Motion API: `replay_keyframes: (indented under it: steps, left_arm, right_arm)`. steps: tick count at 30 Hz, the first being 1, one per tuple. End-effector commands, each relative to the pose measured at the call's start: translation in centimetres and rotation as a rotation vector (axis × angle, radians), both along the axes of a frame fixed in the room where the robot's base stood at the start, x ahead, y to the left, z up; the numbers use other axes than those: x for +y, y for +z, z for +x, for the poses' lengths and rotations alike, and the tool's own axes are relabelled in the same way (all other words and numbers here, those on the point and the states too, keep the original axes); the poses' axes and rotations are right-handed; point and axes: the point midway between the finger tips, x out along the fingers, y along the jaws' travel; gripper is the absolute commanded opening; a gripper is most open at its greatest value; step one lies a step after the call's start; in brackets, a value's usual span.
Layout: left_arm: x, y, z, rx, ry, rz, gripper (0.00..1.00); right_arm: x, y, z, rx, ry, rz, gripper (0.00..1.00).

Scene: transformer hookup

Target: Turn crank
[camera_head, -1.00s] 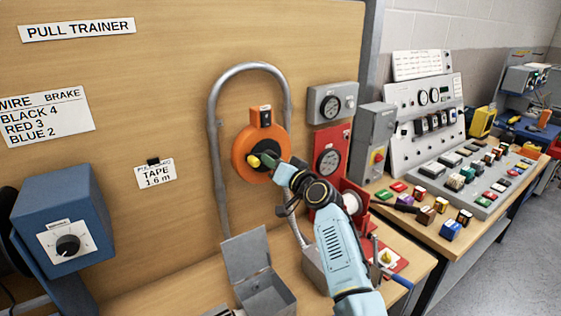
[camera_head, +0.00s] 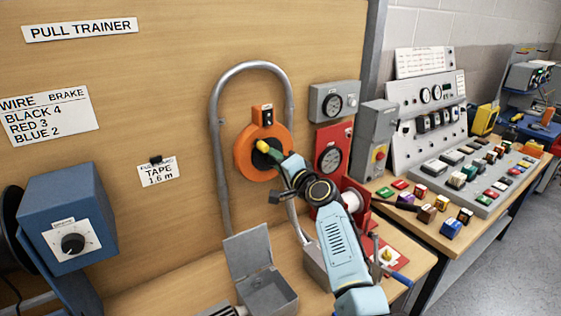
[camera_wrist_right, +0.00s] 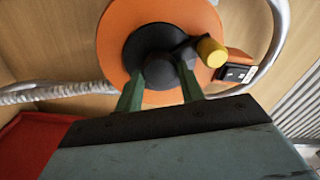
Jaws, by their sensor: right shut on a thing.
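The crank is a dark hub with a short arm and a yellow knob (camera_head: 262,146) on the face of the orange reel (camera_head: 243,160), mounted on the upright wooden board. In the right wrist view, the dark crank hub (camera_wrist_right: 160,68) sits between the green fingers of my right gripper (camera_wrist_right: 163,80), which is shut on it. The yellow knob (camera_wrist_right: 211,52) is up and to the right of the fingers there, outside the grip. In the head view my right gripper (camera_head: 274,156) reaches the reel from the lower right and hides part of the crank. My left gripper is not in view.
A grey conduit loop (camera_head: 215,115) arches around the reel. A red panel with a gauge (camera_head: 329,160) and a grey meter box (camera_head: 335,101) stand to its right. An open grey box (camera_head: 268,292) is below. A blue brake box (camera_head: 68,215) is at the left.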

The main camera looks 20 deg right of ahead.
Motion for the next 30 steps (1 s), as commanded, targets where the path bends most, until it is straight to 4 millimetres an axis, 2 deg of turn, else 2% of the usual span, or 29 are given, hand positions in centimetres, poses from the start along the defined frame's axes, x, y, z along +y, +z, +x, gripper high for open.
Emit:
replay_keyframes:
  steps: [15,16,17,26,30]
  left_arm:
    - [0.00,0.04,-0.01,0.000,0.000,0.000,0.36]
    - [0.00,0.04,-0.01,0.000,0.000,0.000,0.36]
    - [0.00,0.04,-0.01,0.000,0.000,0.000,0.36]
    - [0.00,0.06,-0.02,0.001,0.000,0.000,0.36]
    - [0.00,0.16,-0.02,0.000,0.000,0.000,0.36]
  right_arm:
    - [0.06,-0.06,0.00,0.006,0.001,0.017,0.00]
    - [0.06,-0.06,0.00,0.006,0.001,0.017,0.42]
    - [0.06,-0.05,0.00,0.005,0.001,0.016,0.46]
    - [0.04,-0.04,-0.05,0.005,0.001,0.016,0.48]
    - [-0.18,-0.05,-0.69,0.005,0.001,0.016,0.48]
